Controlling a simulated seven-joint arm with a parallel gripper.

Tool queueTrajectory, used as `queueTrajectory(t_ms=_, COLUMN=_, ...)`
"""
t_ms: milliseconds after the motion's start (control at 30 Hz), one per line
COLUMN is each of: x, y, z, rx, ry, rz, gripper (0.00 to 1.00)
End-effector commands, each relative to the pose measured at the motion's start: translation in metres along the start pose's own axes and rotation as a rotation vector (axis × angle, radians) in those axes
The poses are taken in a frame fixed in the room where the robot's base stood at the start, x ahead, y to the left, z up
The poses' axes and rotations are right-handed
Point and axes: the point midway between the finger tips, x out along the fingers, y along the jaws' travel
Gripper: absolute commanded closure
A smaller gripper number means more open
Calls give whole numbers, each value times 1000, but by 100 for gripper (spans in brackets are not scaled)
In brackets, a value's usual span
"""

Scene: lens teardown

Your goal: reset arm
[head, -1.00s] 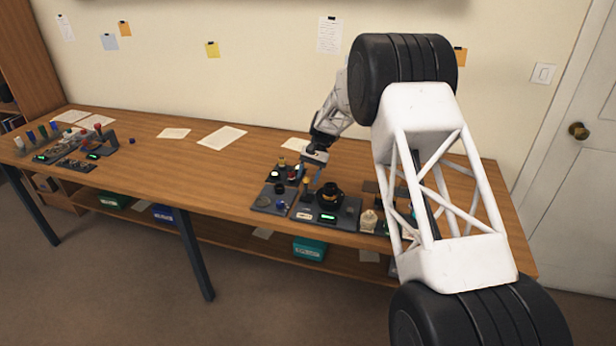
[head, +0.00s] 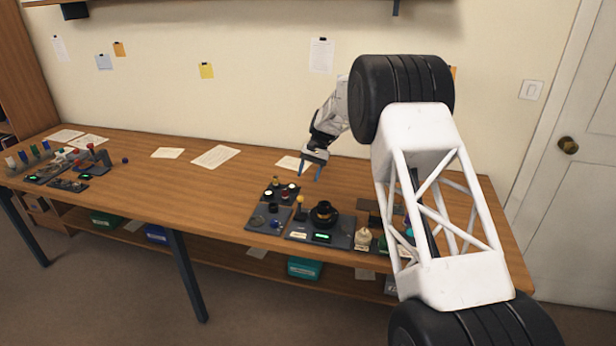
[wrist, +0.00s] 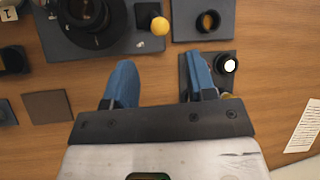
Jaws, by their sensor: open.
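My gripper (head: 312,172) is raised above the wooden table (head: 225,180), behind the dark trays of lens parts. Its two blue fingers are apart with nothing between them, as the wrist view (wrist: 160,88) also shows. The tray with the black lens (head: 323,213) stands in front of and below the gripper. In the wrist view the lens (wrist: 88,18) is at the top left, with a yellow-topped piece (wrist: 160,26) beside it. A small tray with a round white-lit button (wrist: 230,65) lies partly behind the right finger.
A second group of trays and coloured pieces (head: 75,165) stands at the table's far left. Paper sheets (head: 217,157) lie along the back. The table's middle is mostly clear. A teal bin (head: 304,268) sits on the lower shelf. My arm hides part of the table's right end.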

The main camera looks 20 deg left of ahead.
Motion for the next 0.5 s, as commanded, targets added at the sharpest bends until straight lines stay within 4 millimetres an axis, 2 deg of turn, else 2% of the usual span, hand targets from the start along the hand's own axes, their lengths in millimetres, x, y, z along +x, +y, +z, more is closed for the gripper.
queueTrajectory(t_ms=267, x=-2, y=2, z=3, rx=1, ry=4, rz=0, gripper=49)
queueTrajectory(t_ms=500, x=-20, y=15, z=28, rx=6, ry=35, rz=3, gripper=49)
